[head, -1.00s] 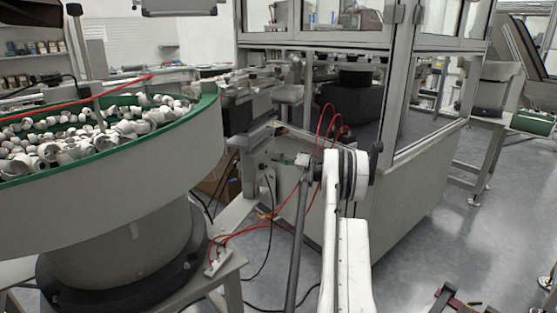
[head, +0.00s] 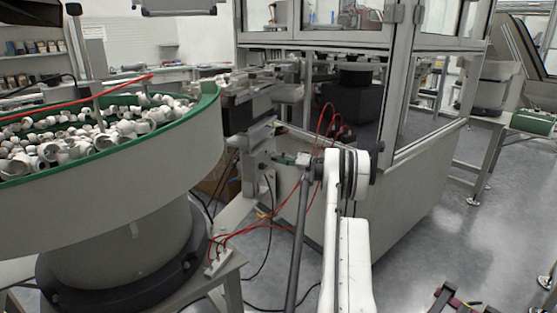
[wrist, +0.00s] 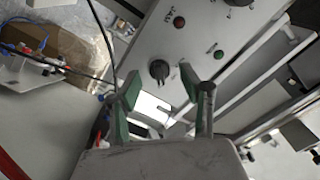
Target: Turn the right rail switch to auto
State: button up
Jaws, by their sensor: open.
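A light grey control panel (wrist: 190,50) fills the upper middle of the wrist view. It carries a black rotary knob (wrist: 159,70), a red button (wrist: 179,22), a green button (wrist: 218,54) and a second dark knob (wrist: 240,3), cut by the top edge. I cannot read the labels or switch positions, or tell which knob is the right rail switch. My gripper (wrist: 170,88) is open and empty, its green-padded fingers apart below the nearer knob, which shows between and beyond the tips. In the head view my gripper (head: 284,159) is beside the panel (head: 257,168), whose controls are too small to tell.
A large feeder bowl (head: 205,140) with a green rim and many white caps stands left. A framed glass enclosure (head: 425,170) stands right of my arm. Red hoses (head: 318,130) and black cables hang near the panel. Open floor (head: 440,230) lies to the right.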

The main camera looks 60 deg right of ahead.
jog(key=v, duration=1.1)
jog(key=shift+s, duration=0.3)
jog(key=shift+d, duration=0.1)
